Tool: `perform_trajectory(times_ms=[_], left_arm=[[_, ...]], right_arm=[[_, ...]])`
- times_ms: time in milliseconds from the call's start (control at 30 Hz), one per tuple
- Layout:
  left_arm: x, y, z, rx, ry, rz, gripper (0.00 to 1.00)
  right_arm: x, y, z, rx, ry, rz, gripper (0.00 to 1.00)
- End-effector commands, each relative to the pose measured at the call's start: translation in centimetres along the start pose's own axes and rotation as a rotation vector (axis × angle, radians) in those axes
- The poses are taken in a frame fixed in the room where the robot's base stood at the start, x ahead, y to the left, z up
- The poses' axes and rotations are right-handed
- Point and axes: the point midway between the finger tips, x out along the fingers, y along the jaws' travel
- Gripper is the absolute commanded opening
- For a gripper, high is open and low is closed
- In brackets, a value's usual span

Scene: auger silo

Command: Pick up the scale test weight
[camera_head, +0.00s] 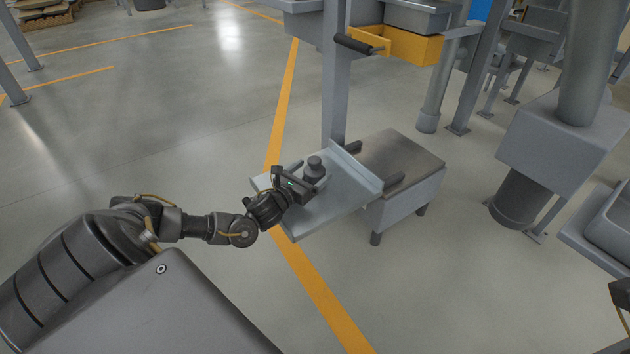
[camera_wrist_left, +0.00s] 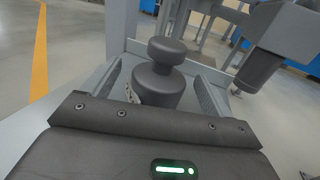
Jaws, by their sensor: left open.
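The scale test weight (camera_head: 314,168) is a dark grey knobbed cylinder standing upright on a light grey shelf plate (camera_head: 338,200). My left gripper (camera_head: 309,182) is at the weight, low over the plate, with its jaws open. In the left wrist view the weight (camera_wrist_left: 160,75) stands between the two fingers, one on each side. The weight's lower part is hidden behind the gripper body, and I cannot tell whether a finger touches it. Only a small dark part of my right arm shows at the right edge of the head view; its fingers are not visible.
A grey post (camera_head: 336,80) rises behind the plate. A low metal-topped platform (camera_head: 400,160) stands to its right. A yellow bin part (camera_head: 405,46) and a dark handle (camera_head: 358,45) are above. Open floor with an orange line (camera_head: 284,105) lies to the left.

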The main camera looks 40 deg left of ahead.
Motion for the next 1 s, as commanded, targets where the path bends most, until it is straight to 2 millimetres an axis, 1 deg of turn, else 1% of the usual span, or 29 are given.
perform_trajectory(times_ms=[33,133,400,1000], left_arm=[[0.7,0.0,-0.3,0.001,-0.002,0.001,0.86],[1.5,0.0,-0.2,0.001,0.0,0.001,0.86],[1.8,0.1,0.0,0.0,0.001,0.001,0.86],[1.8,0.1,0.0,0.0,0.001,0.002,0.07]], right_arm=[[-0.2,-0.3,-0.2,0.006,0.012,-0.006,0.36],[0.1,-0.5,-0.2,0.013,0.023,-0.014,0.36],[0.3,-0.6,-0.2,0.016,0.025,-0.016,0.36],[0.3,-0.6,-0.2,0.016,0.025,-0.016,0.36]])
